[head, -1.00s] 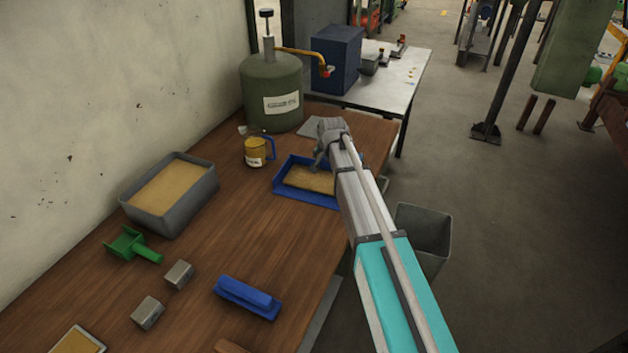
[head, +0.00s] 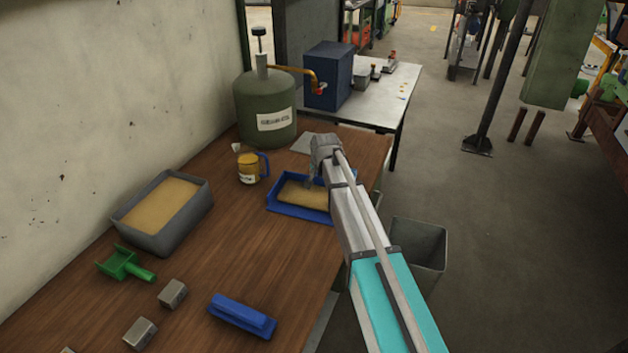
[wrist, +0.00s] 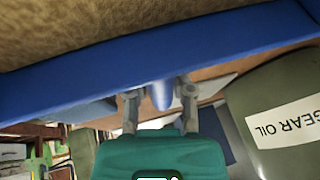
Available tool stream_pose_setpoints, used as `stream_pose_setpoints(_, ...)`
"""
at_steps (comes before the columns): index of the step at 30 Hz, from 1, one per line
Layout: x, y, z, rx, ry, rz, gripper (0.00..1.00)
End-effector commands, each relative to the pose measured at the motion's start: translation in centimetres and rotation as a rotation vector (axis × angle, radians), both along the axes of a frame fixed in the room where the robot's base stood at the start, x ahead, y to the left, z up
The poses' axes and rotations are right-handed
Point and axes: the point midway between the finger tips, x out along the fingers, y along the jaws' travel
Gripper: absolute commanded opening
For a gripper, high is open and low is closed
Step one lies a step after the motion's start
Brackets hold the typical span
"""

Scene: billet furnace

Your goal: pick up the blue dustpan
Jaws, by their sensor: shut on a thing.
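The blue dustpan (head: 292,213) is at the far end of the wooden bench, with sand-coloured material lying in it. My gripper (head: 314,176) is at its far side, partly hidden behind my arm in the head view. In the wrist view, the dustpan's blue wall (wrist: 150,65) crosses above my gripper (wrist: 160,92). The two grey fingers are shut on a blue part, apparently the handle, mostly hidden. I cannot tell whether the dustpan touches the bench.
A mug with a blue handle (head: 247,168) and a green gear oil tank (head: 266,112) stand close to the dustpan. A grey bin of sand (head: 180,222), a green scoop (head: 122,263), metal blocks (head: 172,294) and a blue brush-like block (head: 240,316) are nearer.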

Motion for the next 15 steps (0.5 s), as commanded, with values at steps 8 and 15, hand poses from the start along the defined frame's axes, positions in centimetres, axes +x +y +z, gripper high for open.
stream_pose_setpoints(8,0.0,0.0,1.2,0.000,0.000,-0.001,0.00)
stream_pose_setpoints(15,0.0,0.0,3.2,0.000,0.000,-0.001,0.00)
